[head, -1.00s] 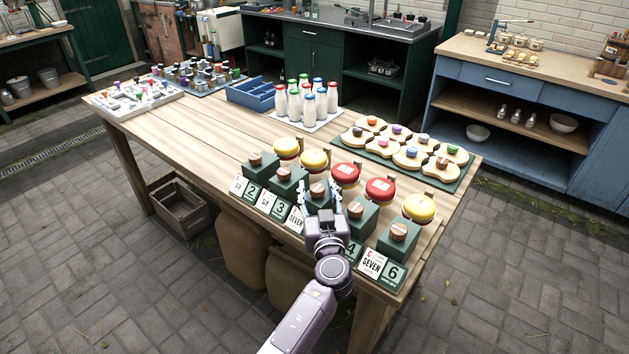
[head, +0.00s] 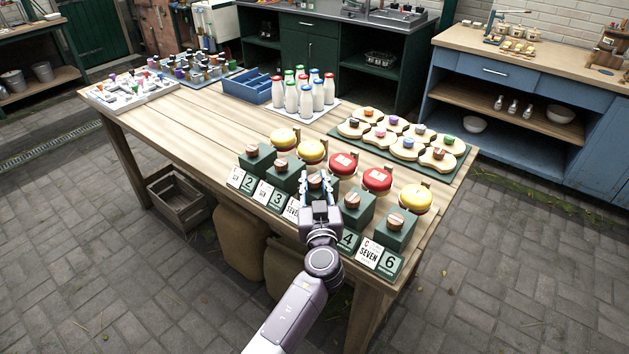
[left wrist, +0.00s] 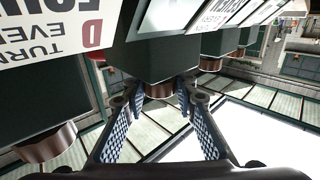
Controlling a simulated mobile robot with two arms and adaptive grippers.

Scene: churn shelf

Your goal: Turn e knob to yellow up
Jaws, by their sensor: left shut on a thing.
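Five green boxes with copper-brown knobs stand in a row along the table's near right edge, each with a yellow or red disc behind it. My left gripper (head: 317,189) is at the middle box (head: 326,193), closed on its knob (left wrist: 159,90), which shows between the fingers in the left wrist view. The disc behind this box is red (head: 343,163). The other discs are yellow (head: 284,138), yellow (head: 312,151), red (head: 377,180) and yellow (head: 416,198). The middle box's letter is hidden or unreadable in the head view. My right gripper is out of view.
Neighbouring knobs (head: 351,200) stand close on both sides. Cards and number plates (head: 390,263) line the front edge. Behind are a green board (head: 458,168) with pale wooden pieces, milk bottles (head: 306,97) and a blue tray (head: 262,82). The table's middle left is bare.

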